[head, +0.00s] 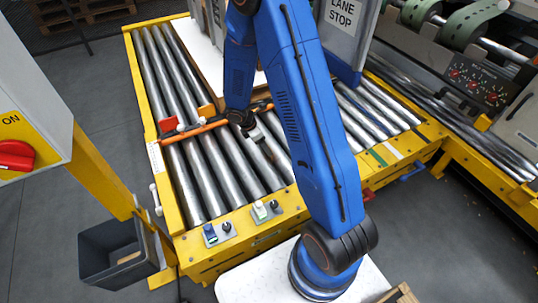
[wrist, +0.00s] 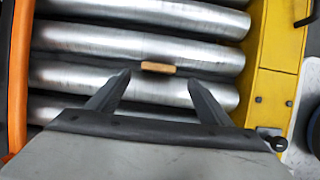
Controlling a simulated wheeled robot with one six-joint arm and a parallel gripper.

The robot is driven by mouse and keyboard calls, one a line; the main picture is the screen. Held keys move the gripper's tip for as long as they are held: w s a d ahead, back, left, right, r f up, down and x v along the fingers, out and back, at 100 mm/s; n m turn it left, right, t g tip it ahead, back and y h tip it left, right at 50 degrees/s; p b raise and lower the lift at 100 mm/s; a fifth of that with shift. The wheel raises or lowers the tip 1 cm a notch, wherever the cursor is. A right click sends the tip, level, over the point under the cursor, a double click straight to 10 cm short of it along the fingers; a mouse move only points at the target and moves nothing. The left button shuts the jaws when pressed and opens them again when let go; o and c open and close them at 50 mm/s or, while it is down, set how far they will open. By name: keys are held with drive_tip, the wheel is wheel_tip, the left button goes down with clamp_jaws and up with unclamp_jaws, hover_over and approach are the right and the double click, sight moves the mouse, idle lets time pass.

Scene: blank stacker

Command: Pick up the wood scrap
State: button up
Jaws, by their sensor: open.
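The wood scrap (wrist: 158,67) is a small tan block lying crosswise on the metal rollers (wrist: 140,42) in the wrist view. My gripper (wrist: 157,78) is open, with one dark finger on each side below the scrap in the picture. The scrap lies between the lines of the two fingers, just past their tips, and nothing is held. In the head view my gripper (head: 257,135) hangs over the middle of the roller bed, and the scrap is hard to make out there beside it.
An orange bar (head: 205,125) with a red knob crosses the rollers at the left of my gripper. A yellow frame (head: 215,255) edges the bed. A dark bin (head: 95,240) with a wood piece inside stands at the lower left. A lane stop sign (head: 342,14) stands behind.

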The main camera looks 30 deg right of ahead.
drive_tip(key=shift+x, duration=2.65)
drive_tip(key=shift+w, duration=0.15)
drive_tip(key=c, duration=1.1)
